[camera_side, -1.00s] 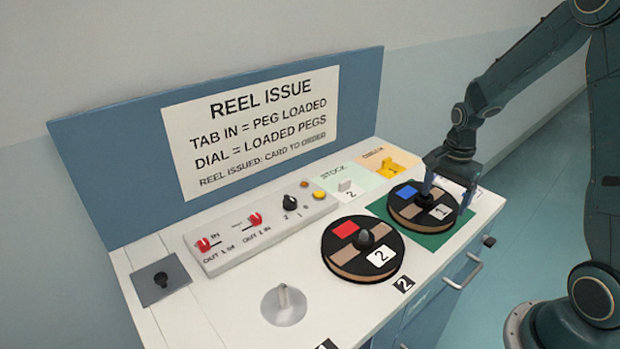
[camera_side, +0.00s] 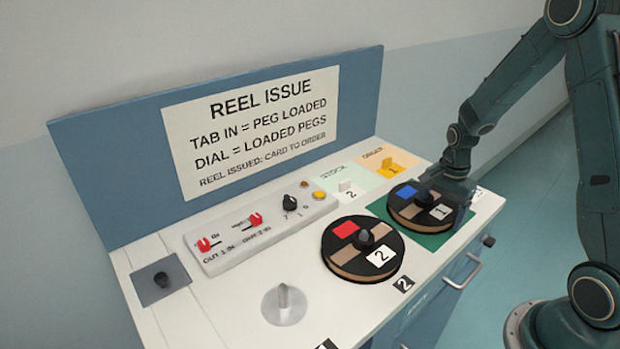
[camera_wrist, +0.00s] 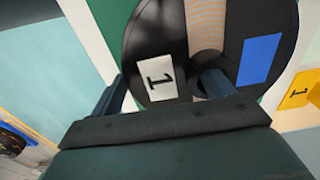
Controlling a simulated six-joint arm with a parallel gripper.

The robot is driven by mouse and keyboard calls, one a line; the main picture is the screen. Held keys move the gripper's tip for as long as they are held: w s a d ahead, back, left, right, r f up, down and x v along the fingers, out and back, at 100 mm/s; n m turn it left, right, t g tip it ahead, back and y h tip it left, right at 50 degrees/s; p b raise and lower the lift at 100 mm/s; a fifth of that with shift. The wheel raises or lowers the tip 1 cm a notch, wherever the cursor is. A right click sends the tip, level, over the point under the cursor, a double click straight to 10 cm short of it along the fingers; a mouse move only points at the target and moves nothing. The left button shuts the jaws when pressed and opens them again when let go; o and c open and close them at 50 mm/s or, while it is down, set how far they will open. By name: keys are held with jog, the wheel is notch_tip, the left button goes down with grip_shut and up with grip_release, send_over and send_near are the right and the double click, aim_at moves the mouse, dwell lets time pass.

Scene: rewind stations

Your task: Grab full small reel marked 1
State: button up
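The reel marked 1 (camera_side: 409,210) is a black disc with tan windows, a blue patch and a white label 1. It lies flat on a green mat (camera_side: 430,240) at the right of the bench. In the wrist view the reel (camera_wrist: 157,35) fills the upper middle. My gripper (camera_wrist: 160,90) is open and down at the reel's near right side. One finger shows beside the rim, the other over the reel near its hub, with the label 1 between them. The fingertips' contact with the reel is hidden.
A second reel (camera_side: 345,258), with a red patch and label 2, lies close to the left. A bare grey peg plate (camera_side: 284,305) is at the front. A switch panel (camera_side: 260,228) stands behind. A yellow holder (camera_side: 391,170) and a white card stand (camera_side: 346,187) are at the back.

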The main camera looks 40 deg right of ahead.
jog(key=c, duration=1.1)
jog(key=shift+r, duration=0.2)
notch_tip(320, 180, up, 20)
jog(key=shift+f, duration=0.15)
dwell(0.4)
